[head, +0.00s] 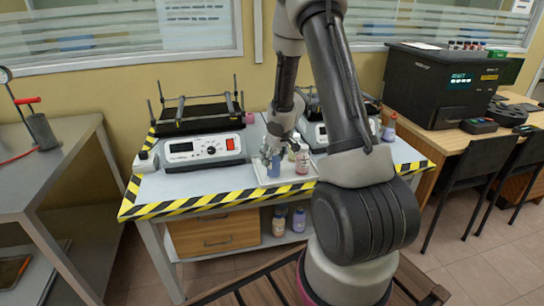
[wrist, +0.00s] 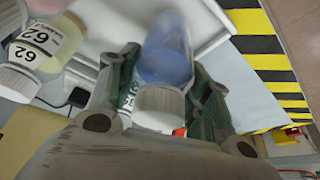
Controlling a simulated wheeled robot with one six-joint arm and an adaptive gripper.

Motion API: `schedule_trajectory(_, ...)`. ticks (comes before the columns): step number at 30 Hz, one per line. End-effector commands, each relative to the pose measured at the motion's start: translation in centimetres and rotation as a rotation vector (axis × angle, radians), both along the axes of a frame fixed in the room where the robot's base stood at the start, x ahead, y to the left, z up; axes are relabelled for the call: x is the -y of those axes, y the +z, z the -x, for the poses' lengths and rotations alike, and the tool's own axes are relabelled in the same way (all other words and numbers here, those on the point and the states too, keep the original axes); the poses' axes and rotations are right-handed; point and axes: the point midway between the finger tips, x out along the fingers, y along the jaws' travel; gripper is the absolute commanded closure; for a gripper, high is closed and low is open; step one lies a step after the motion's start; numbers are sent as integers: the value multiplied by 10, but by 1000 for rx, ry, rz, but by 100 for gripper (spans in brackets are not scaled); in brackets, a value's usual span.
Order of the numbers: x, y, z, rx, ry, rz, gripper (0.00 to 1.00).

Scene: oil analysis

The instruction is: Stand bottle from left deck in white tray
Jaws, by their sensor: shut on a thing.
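My gripper (head: 273,157) is shut on a blue bottle (head: 275,168) with a white cap. In the wrist view the bottle (wrist: 166,62) sits between the two green-padded fingers (wrist: 165,95), cap towards the camera. The bottle is roughly upright over the left part of the white tray (head: 262,182). I cannot tell whether its base touches the tray. A labelled bottle with a white cap and reddish contents (head: 302,161) stands in the tray to the right. The left deck (head: 196,118), a black rack on a white control unit, shows no bottle.
A second shaker unit (head: 316,134) stands behind the tray, partly hidden by my arm. The table has a yellow-black striped edge (head: 160,208). Two bottles (head: 289,221) stand on the lower shelf, and another (head: 389,128) at the table's right. Free tabletop lies left of the tray.

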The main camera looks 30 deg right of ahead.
Motion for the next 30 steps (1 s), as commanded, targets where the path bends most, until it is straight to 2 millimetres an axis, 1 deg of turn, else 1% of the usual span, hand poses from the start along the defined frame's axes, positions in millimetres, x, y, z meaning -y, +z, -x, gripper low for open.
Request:
schedule_trajectory(14,0,-9,0,1,0,-1,85)
schedule_trajectory(15,0,-10,0,1,0,-1,50)
schedule_trajectory(19,0,-10,0,1,1,-1,26)
schedule_trajectory(30,0,-8,0,1,0,0,26)
